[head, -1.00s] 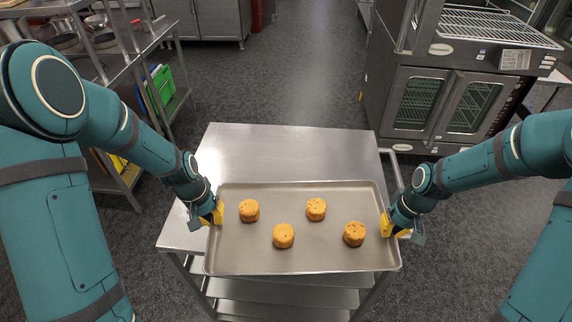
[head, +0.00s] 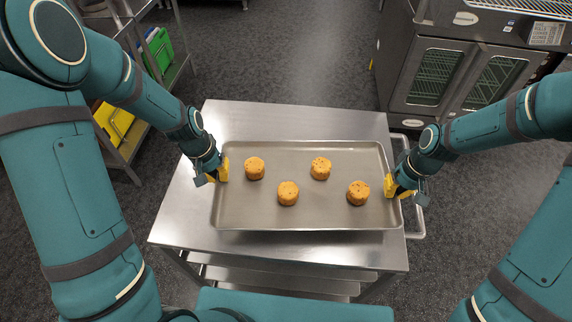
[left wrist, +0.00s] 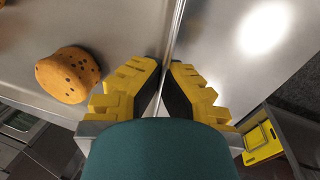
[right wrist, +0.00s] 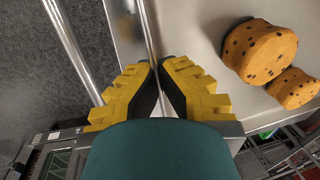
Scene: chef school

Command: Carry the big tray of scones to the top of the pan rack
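The big tray (head: 300,216) is a shallow metal sheet pan with several round, speckled, golden scones (head: 288,193) spread on it. It is level over the steel cart top; I cannot tell whether it touches it. My left gripper (head: 222,170) is shut on the tray's left rim. In the left wrist view its yellow fingers (left wrist: 164,66) straddle the rim, with one scone (left wrist: 68,74) close by. My right gripper (head: 391,187) is shut on the right rim. In the right wrist view its fingers (right wrist: 157,64) straddle that rim. The pan rack is not clearly identifiable.
The steel cart (head: 220,122) has lower shelves and a side rail handle (head: 414,235). A metal shelf unit (head: 125,150) with green and yellow boards stands at the left. An oven (head: 450,75) stands at the right back. Open dark floor (head: 290,50) lies beyond the cart.

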